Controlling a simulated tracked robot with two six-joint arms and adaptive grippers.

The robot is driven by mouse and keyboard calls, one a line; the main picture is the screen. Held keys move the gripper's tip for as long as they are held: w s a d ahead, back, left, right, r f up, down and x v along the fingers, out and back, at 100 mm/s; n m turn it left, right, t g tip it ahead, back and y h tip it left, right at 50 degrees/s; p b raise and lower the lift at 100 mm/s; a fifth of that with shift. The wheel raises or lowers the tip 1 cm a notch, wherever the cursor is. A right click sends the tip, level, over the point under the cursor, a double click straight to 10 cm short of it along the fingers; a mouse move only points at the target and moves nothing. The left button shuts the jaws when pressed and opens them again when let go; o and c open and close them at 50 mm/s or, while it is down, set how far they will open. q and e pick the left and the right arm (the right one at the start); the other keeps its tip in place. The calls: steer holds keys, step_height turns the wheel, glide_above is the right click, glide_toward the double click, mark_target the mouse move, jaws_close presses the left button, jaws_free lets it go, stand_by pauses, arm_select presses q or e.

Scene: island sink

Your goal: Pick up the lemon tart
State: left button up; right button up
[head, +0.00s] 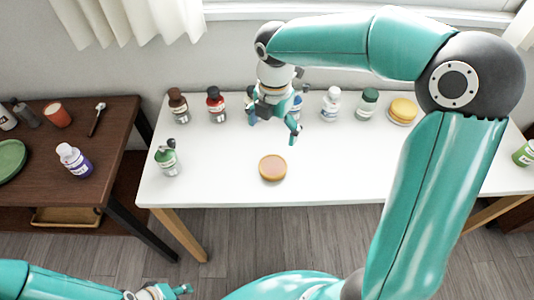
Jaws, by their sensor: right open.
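A round tart (272,168) with a tan crust and pinkish-tan top lies near the front edge of the white table. A round yellow item (403,109) sits on a pale base at the back right of the table; I cannot tell for sure which of the two is the lemon tart. My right gripper (273,122) is open and empty, pointing down above the table, behind the tan tart and apart from it. My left gripper (165,292) shows only partly at the bottom edge, far from both; its jaws are unclear.
A green pump bottle (167,157) stands at the front left. The white table (335,165) is clear around the tan tart.

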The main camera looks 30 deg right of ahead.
glide_above(272, 166)
step_height(272, 166, down, 10)
steer(key=shift+d+f, duration=0.1)
steer(key=shift+f, duration=2.8)
steer(key=c, duration=1)
